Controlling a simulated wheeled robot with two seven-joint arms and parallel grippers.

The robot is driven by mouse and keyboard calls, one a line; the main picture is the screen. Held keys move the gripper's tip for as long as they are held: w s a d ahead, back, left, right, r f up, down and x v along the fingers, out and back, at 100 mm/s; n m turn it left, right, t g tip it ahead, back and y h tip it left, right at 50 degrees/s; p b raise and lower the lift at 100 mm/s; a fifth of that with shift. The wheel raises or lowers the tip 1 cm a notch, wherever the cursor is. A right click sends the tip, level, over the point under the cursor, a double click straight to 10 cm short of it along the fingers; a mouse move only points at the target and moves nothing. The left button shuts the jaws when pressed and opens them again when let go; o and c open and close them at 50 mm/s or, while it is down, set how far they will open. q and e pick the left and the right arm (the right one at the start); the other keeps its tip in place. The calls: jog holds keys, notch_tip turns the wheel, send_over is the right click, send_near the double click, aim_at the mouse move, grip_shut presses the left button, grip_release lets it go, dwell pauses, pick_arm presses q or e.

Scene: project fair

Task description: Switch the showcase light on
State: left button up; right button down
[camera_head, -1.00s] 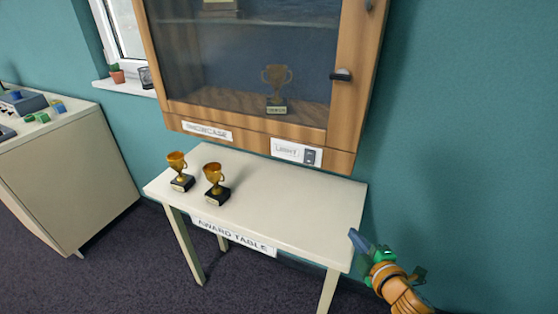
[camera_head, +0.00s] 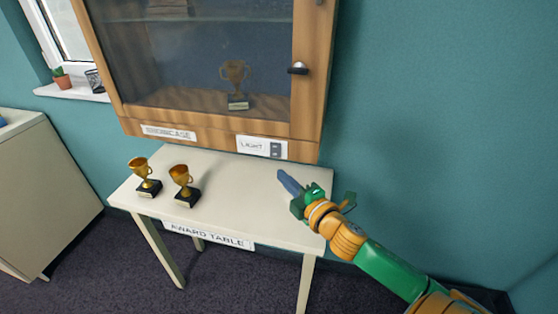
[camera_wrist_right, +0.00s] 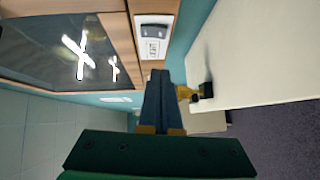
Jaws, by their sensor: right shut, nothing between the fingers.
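The showcase (camera_head: 215,125) is a wooden wall cabinet with a dark glass door. Its light switch (camera_head: 275,149) is a small grey rocker on a white plate marked LIGHT, at the lower right of the front. The switch also shows near the top of the right wrist view (camera_wrist_right: 154,31). My right gripper (camera_head: 284,178) is shut and empty, above the right end of the award table, below and apart from the switch. Its closed fingers (camera_wrist_right: 162,100) point toward the panel in the right wrist view. The glass looks dark inside. My left gripper is not in view.
The white award table (camera_head: 235,195) stands below the showcase, with two gold trophies (camera_head: 143,175) (camera_head: 184,183) on its left part. Another trophy (camera_head: 236,85) is behind the glass. The door handle (camera_head: 298,69) sticks out at right. The table's middle is clear.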

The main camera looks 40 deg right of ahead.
aim_at(271, 155)
jog(key=w+d, duration=0.1)
jog(key=w, duration=0.1)
jog(key=w+d, duration=0.1)
jog(key=w, duration=0.1)
jog(key=w+d+f+p, duration=0.1)
jog(key=w, duration=0.2)
jog(key=shift+d, duration=0.25)
jog(key=shift+w, duration=0.1)
